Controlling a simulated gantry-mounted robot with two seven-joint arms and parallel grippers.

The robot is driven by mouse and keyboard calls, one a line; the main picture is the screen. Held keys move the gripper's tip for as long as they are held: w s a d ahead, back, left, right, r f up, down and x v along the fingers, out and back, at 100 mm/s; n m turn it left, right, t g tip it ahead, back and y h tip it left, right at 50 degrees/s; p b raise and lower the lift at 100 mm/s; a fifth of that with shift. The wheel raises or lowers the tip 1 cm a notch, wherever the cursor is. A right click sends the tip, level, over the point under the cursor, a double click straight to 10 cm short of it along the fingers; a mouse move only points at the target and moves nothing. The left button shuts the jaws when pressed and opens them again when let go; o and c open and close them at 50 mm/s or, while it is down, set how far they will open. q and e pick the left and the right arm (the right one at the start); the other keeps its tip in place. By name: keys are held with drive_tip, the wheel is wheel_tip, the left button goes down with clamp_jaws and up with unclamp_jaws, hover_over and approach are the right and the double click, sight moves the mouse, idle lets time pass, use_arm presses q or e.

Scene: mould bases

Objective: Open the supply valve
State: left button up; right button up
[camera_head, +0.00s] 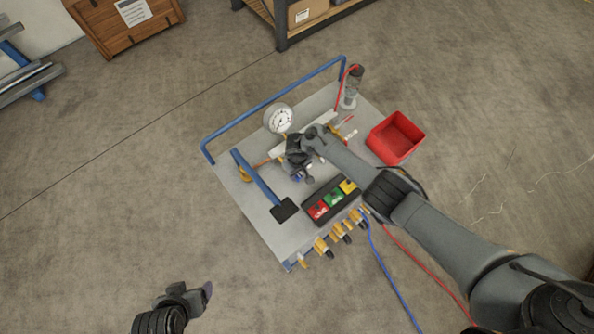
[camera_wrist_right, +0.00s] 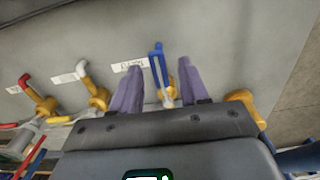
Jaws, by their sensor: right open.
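In the right wrist view, a valve with a blue lever (camera_wrist_right: 157,66) and a brass body stands between the two purple fingers of my right gripper (camera_wrist_right: 160,76). The fingers are open, with a visible gap on each side of the lever. A white label (camera_wrist_right: 130,65) beside it bears small print that I cannot read for certain. In the head view, my right gripper (camera_head: 299,165) is over the cart's top and hides most of this valve. My left gripper (camera_head: 205,294) is at the bottom left, away from the cart; its jaw state is unclear.
Valves with a white lever (camera_wrist_right: 83,70) and a red lever (camera_wrist_right: 26,82) stand to the left in the wrist view. The cart (camera_head: 236,192) also carries a pressure gauge (camera_head: 280,118), a button box (camera_head: 333,201) and a red bin (camera_head: 396,138). Hoses trail at the lower right.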

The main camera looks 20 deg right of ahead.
wheel_tip(320, 180, up, 11)
drive_tip(key=p, duration=0.4)
drive_tip(key=shift+f, duration=0.15)
idle(0.4)
drive_tip(key=s+a+t, duration=0.2)
drive_tip(key=s+a, duration=0.1)
drive_tip(key=s, duration=0.5)
drive_tip(key=s+d+r+m+t, duration=0.1)
drive_tip(key=s+d+r, duration=0.3)
drive_tip(key=s+r, duration=0.5)
drive_tip(key=s+d+r+t, duration=0.1)
drive_tip(key=s+d+r, duration=0.4)
drive_tip(key=s, duration=0.5)
wheel_tip(320, 180, down, 38)
drive_tip(key=a+b, duration=0.1)
drive_tip(key=b, duration=3.7)
drive_tip(key=shift+s+a+r+b, duration=0.15)
drive_tip(key=shift+r+b, duration=0.05)
drive_tip(key=shift+b, duration=0.1)
